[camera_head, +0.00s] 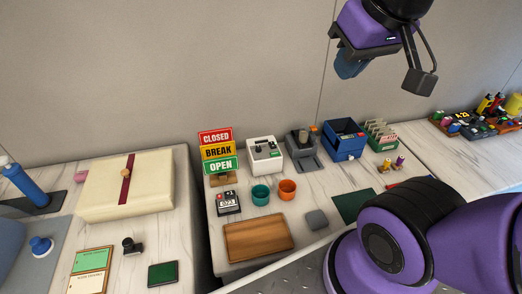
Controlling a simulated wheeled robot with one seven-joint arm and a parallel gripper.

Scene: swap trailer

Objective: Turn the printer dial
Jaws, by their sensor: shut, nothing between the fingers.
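A white box-shaped device (264,155) stands against the wall on the middle table, with small dark knobs on its upper face and a green patch. It may be the printer; I cannot tell for sure which knob is its dial. A small black-and-white device with a number panel (228,204) lies in front of it, and a grey device (302,148) stands to its right. My gripper (420,82) is shut and empty. It hangs high at the upper right, well above the table and apart from all these devices.
An orange cup (287,189) and a teal cup (260,194) stand in front of the white device. A sign stack (217,152) is at its left, a blue bin (344,139) at its right. A wooden board (257,238) lies in front. My arm covers the lower right.

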